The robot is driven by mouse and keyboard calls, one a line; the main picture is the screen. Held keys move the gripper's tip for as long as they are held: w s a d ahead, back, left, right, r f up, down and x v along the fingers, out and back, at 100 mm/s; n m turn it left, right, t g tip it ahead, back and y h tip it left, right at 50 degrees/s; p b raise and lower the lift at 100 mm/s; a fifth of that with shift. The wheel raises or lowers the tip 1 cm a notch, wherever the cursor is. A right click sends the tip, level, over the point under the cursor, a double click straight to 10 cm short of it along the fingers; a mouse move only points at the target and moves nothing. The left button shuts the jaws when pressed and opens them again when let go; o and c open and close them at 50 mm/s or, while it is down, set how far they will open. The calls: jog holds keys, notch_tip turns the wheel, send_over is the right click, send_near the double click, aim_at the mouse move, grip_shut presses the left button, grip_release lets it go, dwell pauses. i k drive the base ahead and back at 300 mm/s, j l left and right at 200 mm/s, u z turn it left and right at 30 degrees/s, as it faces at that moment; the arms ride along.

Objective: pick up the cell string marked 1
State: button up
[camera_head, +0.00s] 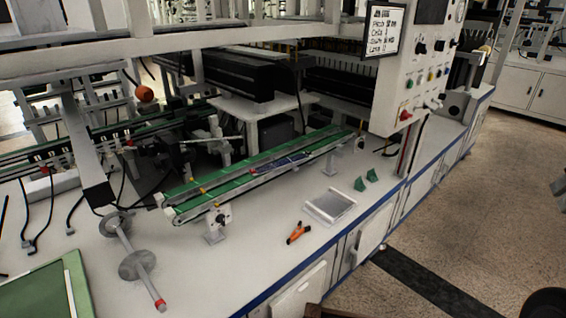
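A thin dark blue strip (278,165) lies along the green conveyor rails, a little right of their middle. It looks like a cell string, but no number can be read on it at this size. The green twin-rail conveyor (222,193) stands on the pale bench top and slants up to the right. My gripper does not show in this view, so its state and distance from the strip are hidden.
A spindle with discs (137,264) and a green panel (46,292) are at left. A control panel (415,75) and gantry beams overhang. Floor at right is mostly open.

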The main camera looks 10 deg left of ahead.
aim_at(307, 154)
jog(key=i+l+u, duration=0.15)
jog(key=i+l, duration=0.2)
jog(key=i+l+u, duration=0.15)
jog(key=i+l, duration=0.2)
jog(key=l, duration=0.2)
jog(key=i+l+u, duration=0.15)
jog(key=i+l, duration=0.15)
jog(key=l, duration=0.2)
jog(key=u, duration=1.8)
jog(key=i+l+u, duration=0.1)
jog(key=i, duration=0.4)
jog(key=l, duration=0.1)
